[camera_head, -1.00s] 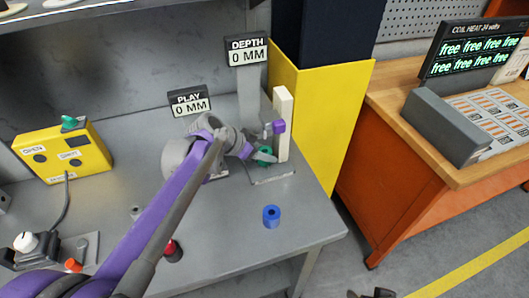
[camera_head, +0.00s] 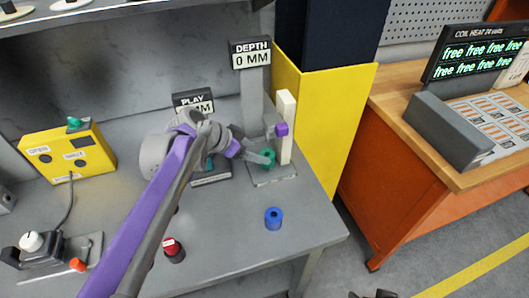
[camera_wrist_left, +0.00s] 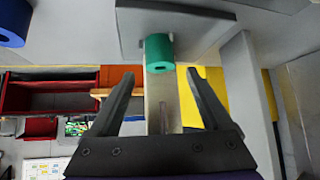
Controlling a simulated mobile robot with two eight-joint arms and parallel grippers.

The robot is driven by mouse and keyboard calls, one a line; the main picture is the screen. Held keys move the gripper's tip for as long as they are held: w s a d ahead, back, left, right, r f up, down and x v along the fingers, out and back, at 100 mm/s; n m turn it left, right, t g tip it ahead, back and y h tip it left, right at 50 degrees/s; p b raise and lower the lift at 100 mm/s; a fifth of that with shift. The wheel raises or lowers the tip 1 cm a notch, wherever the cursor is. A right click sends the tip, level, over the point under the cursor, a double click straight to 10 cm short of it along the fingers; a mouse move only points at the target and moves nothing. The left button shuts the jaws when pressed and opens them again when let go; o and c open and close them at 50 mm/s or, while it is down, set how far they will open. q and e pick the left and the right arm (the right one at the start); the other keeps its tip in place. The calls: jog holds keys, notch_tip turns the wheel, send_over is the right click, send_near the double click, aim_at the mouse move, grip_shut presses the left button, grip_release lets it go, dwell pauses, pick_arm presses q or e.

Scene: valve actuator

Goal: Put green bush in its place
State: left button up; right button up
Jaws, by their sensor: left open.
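The green bush (camera_head: 268,157) is a short ring standing on the small grey base plate (camera_head: 272,178) of the depth gauge, beside its white post. My left gripper (camera_head: 256,155) is just left of it, with part of a finger close to the bush. In the left wrist view the green bush (camera_wrist_left: 159,54) lies ahead of the fingertips, roughly midway between them. The left gripper's fingers (camera_wrist_left: 158,82) are spread apart with nothing held. My arm hides part of the play gauge. My right gripper is not identifiable in view.
A blue bush (camera_head: 273,218) stands on the bench toward the right front. A red-topped piece (camera_head: 172,250) is near my left arm. A yellow control box (camera_head: 68,152) is at the left. A yellow panel (camera_head: 335,130) rises behind the depth gauge.

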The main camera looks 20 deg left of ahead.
pick_arm(q)
jog(key=v, duration=0.6)
jog(key=shift+p, duration=0.3)
